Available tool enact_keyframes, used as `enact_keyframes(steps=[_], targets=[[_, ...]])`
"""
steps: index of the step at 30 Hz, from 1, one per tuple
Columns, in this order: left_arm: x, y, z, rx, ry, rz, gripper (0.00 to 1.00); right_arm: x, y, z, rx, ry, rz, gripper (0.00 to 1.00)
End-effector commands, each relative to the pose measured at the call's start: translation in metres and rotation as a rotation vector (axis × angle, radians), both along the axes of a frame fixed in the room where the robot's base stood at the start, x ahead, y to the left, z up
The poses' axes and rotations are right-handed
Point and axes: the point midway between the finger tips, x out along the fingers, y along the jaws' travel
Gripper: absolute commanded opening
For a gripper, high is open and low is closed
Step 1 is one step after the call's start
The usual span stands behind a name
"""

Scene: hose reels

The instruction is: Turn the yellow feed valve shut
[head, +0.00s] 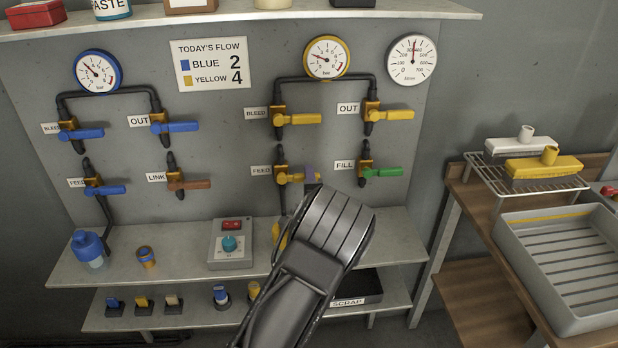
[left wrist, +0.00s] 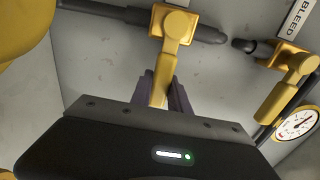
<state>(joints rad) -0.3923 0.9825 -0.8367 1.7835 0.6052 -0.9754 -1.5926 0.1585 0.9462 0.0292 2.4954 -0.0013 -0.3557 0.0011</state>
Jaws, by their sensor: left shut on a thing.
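The yellow feed valve (head: 282,177) is on the wall panel beside a FEED label (head: 261,170), below the yellow bleed valve (head: 298,118). Its lever points right in the head view, across the vertical dark pipe. In the left wrist view the feed valve (left wrist: 172,27) is close, and its lever runs down between the fingers. My left gripper (head: 310,176) is shut on the lever's outer part; its purple fingers (left wrist: 161,95) lie on both sides of it. The lever's tip is hidden by the gripper. My right gripper is not in view.
A green fill lever (head: 383,172) is close to the right of my left gripper. The yellow out lever (head: 394,114) is above it. Below is a shelf (head: 190,262) with a control box (head: 230,244). A grey tray (head: 560,255) stands on the right bench.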

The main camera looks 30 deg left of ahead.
Motion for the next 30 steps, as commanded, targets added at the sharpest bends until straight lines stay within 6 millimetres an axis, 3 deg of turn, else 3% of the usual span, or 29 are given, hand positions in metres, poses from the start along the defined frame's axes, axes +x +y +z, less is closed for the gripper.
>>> enact_keyframes(steps=[1, 2, 9, 20, 30], targets=[[0.0, -0.001, -0.002, 0.002, 0.006, -0.002, 0.0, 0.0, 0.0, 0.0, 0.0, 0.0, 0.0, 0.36], [0.0, -0.001, -0.002, 0.001, 0.007, -0.002, 0.24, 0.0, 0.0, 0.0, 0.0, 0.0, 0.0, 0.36], [0.0, 0.0, -0.001, 0.0, 0.004, -0.001, 0.44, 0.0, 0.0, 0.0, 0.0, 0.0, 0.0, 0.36], [-0.004, -0.003, -0.001, -0.001, 0.002, -0.001, 0.44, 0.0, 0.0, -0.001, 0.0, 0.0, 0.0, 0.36], [-0.043, -0.034, -0.002, -0.002, 0.004, -0.003, 0.44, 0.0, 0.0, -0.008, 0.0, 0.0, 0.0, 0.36]])
